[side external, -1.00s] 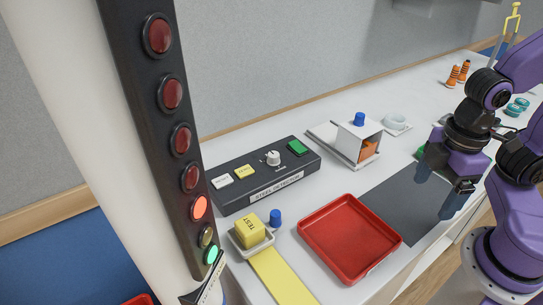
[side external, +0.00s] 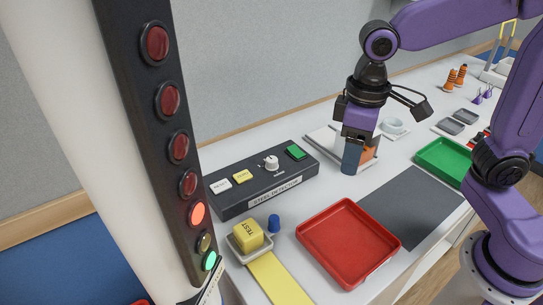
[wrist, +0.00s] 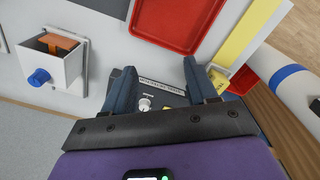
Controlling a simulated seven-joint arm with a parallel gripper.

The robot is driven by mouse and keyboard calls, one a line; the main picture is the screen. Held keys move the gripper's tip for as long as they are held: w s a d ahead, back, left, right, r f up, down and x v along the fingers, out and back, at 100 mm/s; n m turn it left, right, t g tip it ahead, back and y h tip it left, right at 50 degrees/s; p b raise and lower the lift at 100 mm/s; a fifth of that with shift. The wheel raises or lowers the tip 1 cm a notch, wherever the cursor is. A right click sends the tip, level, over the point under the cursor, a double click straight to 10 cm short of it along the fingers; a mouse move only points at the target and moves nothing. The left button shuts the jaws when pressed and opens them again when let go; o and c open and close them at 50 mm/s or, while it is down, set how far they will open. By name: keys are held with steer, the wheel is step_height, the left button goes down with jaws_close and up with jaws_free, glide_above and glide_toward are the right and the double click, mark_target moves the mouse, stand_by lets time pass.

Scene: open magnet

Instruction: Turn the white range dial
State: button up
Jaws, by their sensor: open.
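The white range dial (side external: 271,162) is a small round knob on top of the dark steel detector box (side external: 240,202), between a yellow button (side external: 243,176) and a green button (side external: 295,152). In the wrist view the dial (wrist: 144,103) shows between my open fingers, farther off. My gripper (side external: 352,160) points down to the right of the box, in front of the white bin, apart from the dial and empty. In the wrist view my gripper (wrist: 158,85) has its fingers spread.
A red tray (side external: 347,243) lies in front of the box. A yellow test block (side external: 247,234) sits in a small holder beside a blue peg (side external: 274,223). A white bin with a blue knob (wrist: 39,77) stands right of the box. A light column rises at left.

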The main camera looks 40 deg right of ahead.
steer(key=w+a+r+m, duration=0.2)
steer(key=w+a+m, duration=0.25)
steer(key=w, duration=0.55)
steer(key=m, duration=0.6)
glide_toward(272, 159)
step_height(272, 159, down, 9)
steer(key=shift+a, duration=0.1)
steer(key=c, duration=1.1)
